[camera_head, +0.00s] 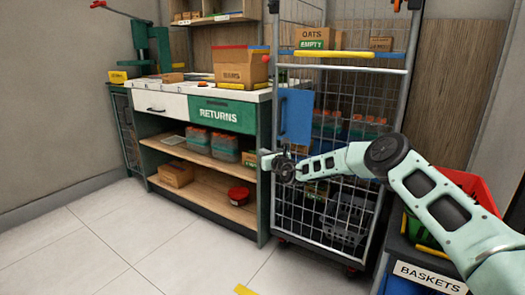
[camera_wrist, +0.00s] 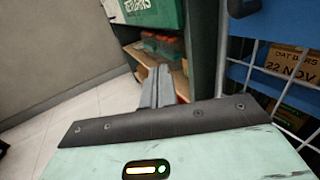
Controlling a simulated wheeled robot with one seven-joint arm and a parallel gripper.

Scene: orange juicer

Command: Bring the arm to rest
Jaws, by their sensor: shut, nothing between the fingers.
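My arm reaches in from the right in the head view, pale green with dark joints, and its bent links pass in front of the wire cage trolley (camera_head: 345,215). My gripper (camera_head: 266,163) is at the arm's end, beside the right end of the returns counter and left of the trolley's blue panel. In the wrist view my gripper (camera_wrist: 158,82) shows its grey fingers together, with nothing held between them. The fingers point toward the counter's shelves.
The returns counter (camera_head: 228,115) stands at the left, with boxes on top and tubs on its shelves. A blue panel (camera_head: 296,115) hangs on the trolley. A red basket (camera_head: 479,190) sits on the baskets stand (camera_head: 428,277) at the right. The tiled floor (camera_head: 130,240) at front left is clear.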

